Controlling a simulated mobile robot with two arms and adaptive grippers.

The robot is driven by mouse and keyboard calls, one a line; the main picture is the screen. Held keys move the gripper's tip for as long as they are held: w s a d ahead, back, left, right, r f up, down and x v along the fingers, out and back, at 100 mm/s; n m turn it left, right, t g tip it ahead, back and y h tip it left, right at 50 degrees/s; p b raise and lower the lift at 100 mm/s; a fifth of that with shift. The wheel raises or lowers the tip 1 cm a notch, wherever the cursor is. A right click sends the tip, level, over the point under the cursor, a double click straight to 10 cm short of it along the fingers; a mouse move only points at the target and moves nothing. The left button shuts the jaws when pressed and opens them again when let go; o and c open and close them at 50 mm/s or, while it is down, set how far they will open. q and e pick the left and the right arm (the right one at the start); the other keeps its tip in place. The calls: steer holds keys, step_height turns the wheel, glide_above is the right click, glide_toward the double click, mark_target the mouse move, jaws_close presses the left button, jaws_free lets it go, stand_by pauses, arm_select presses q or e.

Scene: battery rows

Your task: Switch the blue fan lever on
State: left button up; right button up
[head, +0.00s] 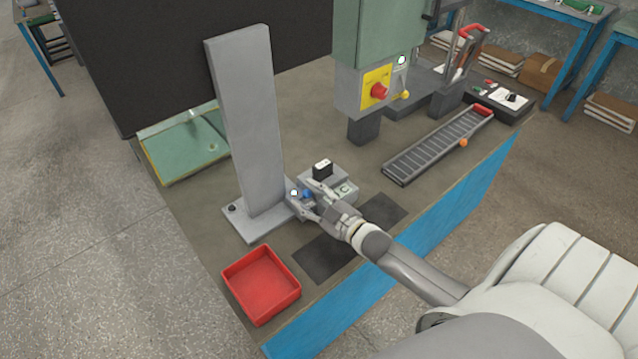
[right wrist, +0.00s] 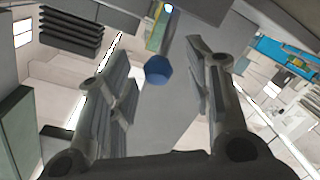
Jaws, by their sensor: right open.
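The blue lever (head: 307,193) shows as a small blue knob at a light grey control box (head: 345,190) on the bench. In the right wrist view the blue knob (right wrist: 158,70) lies between the two fingers, towards their tips, with a gap on each side. My right gripper (head: 306,198) is open at the knob; the wrist view shows its spread fingers (right wrist: 160,75). The fingers partly hide the lever and box, so the lever's position is hard to tell. My left gripper is out of view.
A tall grey panel (head: 247,115) stands on a base just left of the gripper. A red tray (head: 261,285) sits at the front left corner. A green machine with a red button (head: 379,91) stands behind. A slotted rack (head: 437,147) lies to the right.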

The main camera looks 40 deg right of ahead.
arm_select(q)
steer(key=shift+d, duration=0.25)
arm_select(e)
steer(key=s+d, duration=0.1)
steer(key=s, duration=1)
steer(key=shift+s+d+r, duration=0.35)
steer(key=shift+r, duration=0.1)
